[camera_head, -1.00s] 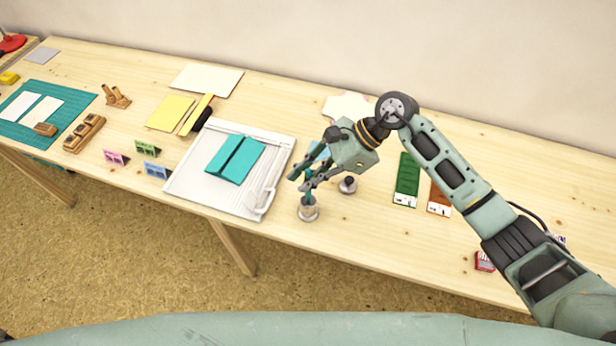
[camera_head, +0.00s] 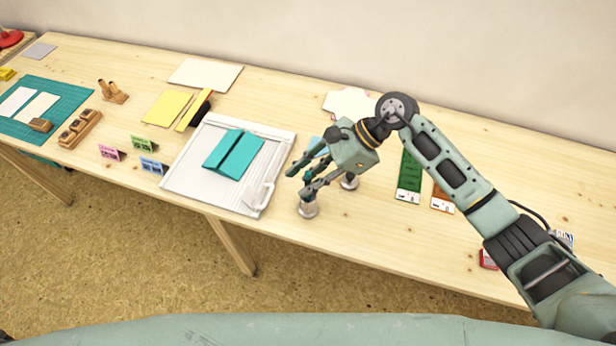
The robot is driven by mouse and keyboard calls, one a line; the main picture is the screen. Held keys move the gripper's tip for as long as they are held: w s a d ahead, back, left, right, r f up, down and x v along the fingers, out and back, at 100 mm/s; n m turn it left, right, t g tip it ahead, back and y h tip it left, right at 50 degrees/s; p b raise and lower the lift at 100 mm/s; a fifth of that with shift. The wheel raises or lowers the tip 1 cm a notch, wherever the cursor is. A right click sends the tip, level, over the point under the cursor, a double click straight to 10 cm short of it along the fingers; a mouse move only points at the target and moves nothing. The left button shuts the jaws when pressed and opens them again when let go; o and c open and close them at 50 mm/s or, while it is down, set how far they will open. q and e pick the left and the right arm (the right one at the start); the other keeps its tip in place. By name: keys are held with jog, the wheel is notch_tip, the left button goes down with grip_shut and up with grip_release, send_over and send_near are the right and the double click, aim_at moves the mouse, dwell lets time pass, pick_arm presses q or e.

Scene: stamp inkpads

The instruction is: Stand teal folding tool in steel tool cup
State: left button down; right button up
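The steel tool cup (camera_head: 308,211) stands on the table just right of the white board. My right gripper (camera_head: 298,182) is above the cup, with its fingers spread apart. The teal folding tool (camera_head: 308,173) shows as a small upright sliver between the fingers, above the cup. Its lower end is hidden behind the nearer finger, so I cannot see how deep it sits in the cup. My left gripper is not in view.
A white board (camera_head: 205,190) with a teal folded card (camera_head: 233,154) lies left of the cup. A small metal pot (camera_head: 349,183) stands close behind the gripper. Green (camera_head: 409,176) and orange (camera_head: 441,197) strips lie to the right.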

jog(key=shift+o, duration=0.6)
jog(key=shift+d+r, duration=0.15)
jog(key=v, duration=1.1)
jog(key=shift+d+r, duration=0.2)
jog(key=shift+w, duration=0.1)
